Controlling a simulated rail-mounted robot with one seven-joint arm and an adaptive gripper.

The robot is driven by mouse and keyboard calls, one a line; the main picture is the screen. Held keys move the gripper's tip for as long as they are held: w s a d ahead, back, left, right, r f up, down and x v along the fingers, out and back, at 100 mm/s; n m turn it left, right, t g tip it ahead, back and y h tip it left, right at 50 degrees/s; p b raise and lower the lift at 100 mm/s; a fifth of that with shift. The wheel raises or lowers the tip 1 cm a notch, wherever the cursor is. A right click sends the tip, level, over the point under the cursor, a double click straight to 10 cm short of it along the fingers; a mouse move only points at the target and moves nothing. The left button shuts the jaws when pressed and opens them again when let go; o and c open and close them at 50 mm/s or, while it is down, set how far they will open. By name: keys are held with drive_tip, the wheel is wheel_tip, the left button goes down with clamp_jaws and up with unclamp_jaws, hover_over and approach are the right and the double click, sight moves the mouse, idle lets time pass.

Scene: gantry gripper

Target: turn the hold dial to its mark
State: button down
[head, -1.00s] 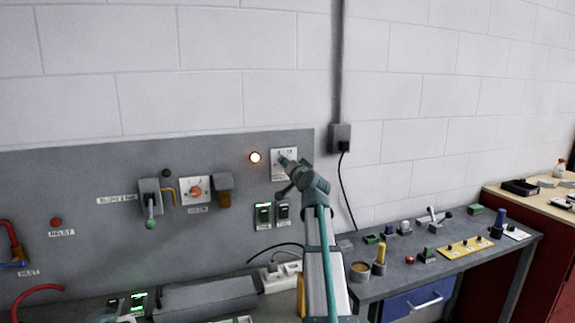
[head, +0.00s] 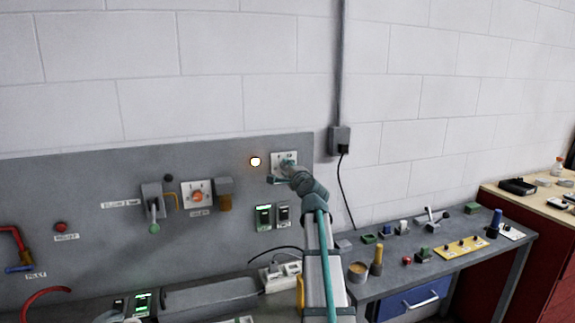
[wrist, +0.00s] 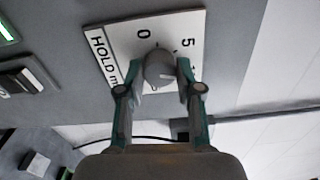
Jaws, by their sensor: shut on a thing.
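The hold dial (wrist: 158,68) is a round grey knob with a light pointer line, on a white plate (wrist: 115,48) lettered HOLD with a 0 and a 5 printed around it. In the wrist view my gripper (wrist: 162,74) has one finger on each side of the knob and is shut on it. The pointer line is partly visible; I cannot tell exactly which mark it meets. In the head view the dial's plate (head: 291,157) is on the grey wall panel, and my gripper (head: 287,167) covers most of the knob.
An orange knob (head: 197,197) and a lever with a green end (head: 154,228) are further left. A bench (head: 350,262) with several controls stands at the right.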

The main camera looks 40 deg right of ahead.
drive_tip(key=shift+m+p, duration=0.65)
drive_tip(key=shift+m, duration=0.55)
drive_tip(key=c, duration=0.8)
unclamp_jaws()
drive_tip(key=shift+o, duration=0.2)
drive_tip(key=v, duration=1.2)
drive_tip(key=shift+f, duration=0.1)
